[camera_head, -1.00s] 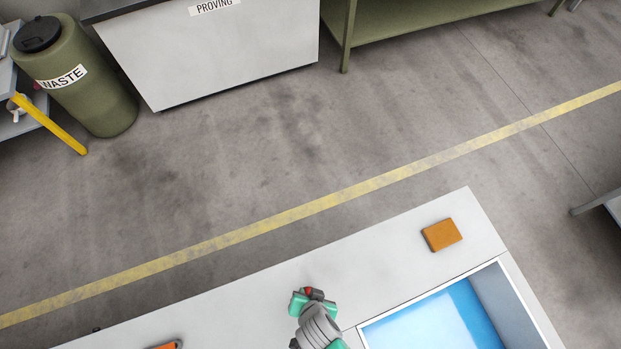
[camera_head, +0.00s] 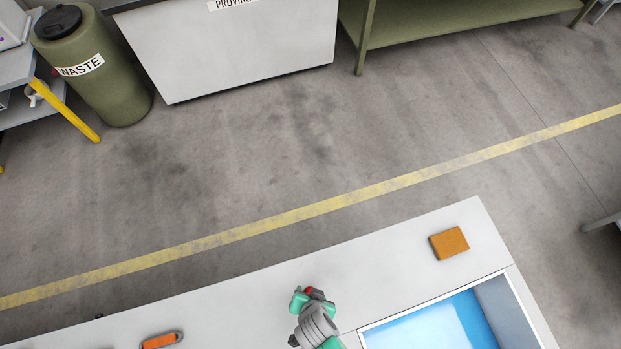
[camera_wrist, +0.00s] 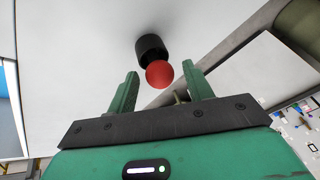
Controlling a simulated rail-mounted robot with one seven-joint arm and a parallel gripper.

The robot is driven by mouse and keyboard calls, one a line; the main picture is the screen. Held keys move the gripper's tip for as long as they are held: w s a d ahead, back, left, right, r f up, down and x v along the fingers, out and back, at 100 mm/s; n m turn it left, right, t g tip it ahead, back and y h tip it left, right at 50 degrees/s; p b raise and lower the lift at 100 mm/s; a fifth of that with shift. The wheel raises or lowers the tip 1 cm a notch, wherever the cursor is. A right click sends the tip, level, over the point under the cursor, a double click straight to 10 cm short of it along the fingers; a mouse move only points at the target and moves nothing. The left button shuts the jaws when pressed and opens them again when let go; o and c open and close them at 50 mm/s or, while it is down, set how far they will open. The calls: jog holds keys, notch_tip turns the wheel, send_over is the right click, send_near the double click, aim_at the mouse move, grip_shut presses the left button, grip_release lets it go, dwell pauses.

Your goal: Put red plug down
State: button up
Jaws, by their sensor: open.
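The red plug (camera_wrist: 157,72) shows in the wrist view as a red ball-like end on a black cylinder, against the pale worktop. It lies just beyond and between the tips of my gripper (camera_wrist: 158,84), whose two green fingers are apart and not closed on it. In the head view my gripper (camera_head: 308,295) is over the worktop (camera_head: 385,258) near its far edge. A small red part of the plug (camera_head: 310,291) shows at the fingers there; the rest of it is mostly hidden by the gripper.
An orange-brown block (camera_head: 449,243) lies on the worktop at right, behind a blue-lined recess (camera_head: 440,324). An orange and grey item (camera_head: 161,340) lies at the lower left. Bare worktop lies either side of my gripper. A waste bin (camera_head: 86,70) stands on the floor beyond.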

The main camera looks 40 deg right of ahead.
jog(key=p+v, duration=0.1)
jog(key=v, duration=1.1)
jog(key=shift+r, duration=0.1)
jog(key=w+r+n+t, duration=0.3)
jog(key=w+r+t, duration=0.2)
jog(key=w+r, duration=0.85)
jog(key=w+r+n+t, duration=0.2)
jog(key=w+r+t, duration=0.2)
jog(key=w+r, duration=1)
notch_tip(320, 180, up, 22)
jog(key=a+n+t, duration=0.2)
jog(key=n+t, duration=0.1)
jog(key=t, duration=0.2)
jog(key=s+a+r+n+t+y, duration=0.1)
jog(key=s+r+n+t, duration=0.1)
jog(key=r, duration=1)
jog(key=s+a+r+n+t+y, duration=0.1)
jog(key=s+r+t, duration=0.3)
jog(key=r, duration=0.7)
jog(key=shift+s+a+r+n+t+y, duration=0.4)
jog(key=shift+s+a+n, duration=0.25)
jog(key=shift+s+n, duration=0.25)
